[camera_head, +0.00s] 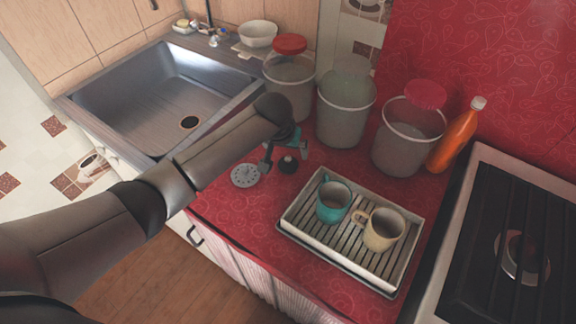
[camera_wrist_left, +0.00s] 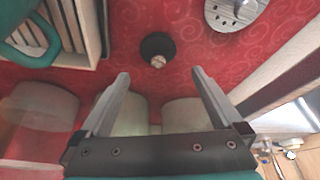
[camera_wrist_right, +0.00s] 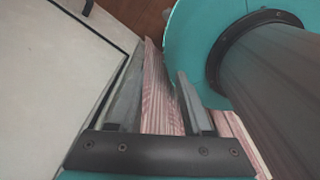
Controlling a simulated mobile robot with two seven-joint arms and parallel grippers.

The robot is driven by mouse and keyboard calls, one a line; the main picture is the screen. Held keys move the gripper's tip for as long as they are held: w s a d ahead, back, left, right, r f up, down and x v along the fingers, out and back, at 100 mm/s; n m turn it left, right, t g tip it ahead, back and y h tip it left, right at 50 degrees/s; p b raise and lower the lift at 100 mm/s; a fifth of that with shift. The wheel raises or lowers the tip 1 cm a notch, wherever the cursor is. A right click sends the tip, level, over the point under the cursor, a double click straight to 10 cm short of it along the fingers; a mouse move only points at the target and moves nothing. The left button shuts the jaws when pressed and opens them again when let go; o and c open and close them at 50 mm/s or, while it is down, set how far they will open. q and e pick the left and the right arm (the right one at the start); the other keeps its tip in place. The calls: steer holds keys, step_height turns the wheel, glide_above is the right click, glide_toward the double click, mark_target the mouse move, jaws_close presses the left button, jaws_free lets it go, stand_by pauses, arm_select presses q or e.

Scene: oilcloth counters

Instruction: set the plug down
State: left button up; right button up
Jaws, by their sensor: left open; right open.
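The plug (camera_head: 288,164), a dark round piece with a small lighter knob, rests on the red counter between the sink and the dish tray. It also shows in the left wrist view (camera_wrist_left: 158,48), just beyond the fingertips and apart from them. My left gripper (camera_head: 285,161) is open and empty, its fingers spread above the plug. It shows in its own wrist view (camera_wrist_left: 161,74) with nothing between the fingers. My right gripper (camera_wrist_right: 160,72) is open and empty, low beside a striped front, with no plug in view.
A grey perforated disc (camera_head: 245,176) lies left of the plug. The tray (camera_head: 345,265) holds a teal mug (camera_head: 333,201) and a cream mug (camera_head: 380,230). Several canisters, one a grey bin (camera_head: 345,115), and an orange bottle (camera_head: 453,140) stand behind. The sink (camera_head: 150,105) is left, the stove (camera_head: 520,225) right.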

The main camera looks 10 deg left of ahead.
mark_target(288, 158)
arm_select(q)
steer(key=x, duration=0.2)
steer(key=b+x, duration=0.1)
steer(key=shift+s+f+b, duration=0.25)
steer(key=shift+f+b, duration=0.05)
steer(key=shift+f, duration=0.2)
steer(key=shift+w+f, duration=0.3)
steer(key=shift+f, duration=0.3)
steer(key=c, duration=1.5)
steer(key=shift+r, duration=0.15)
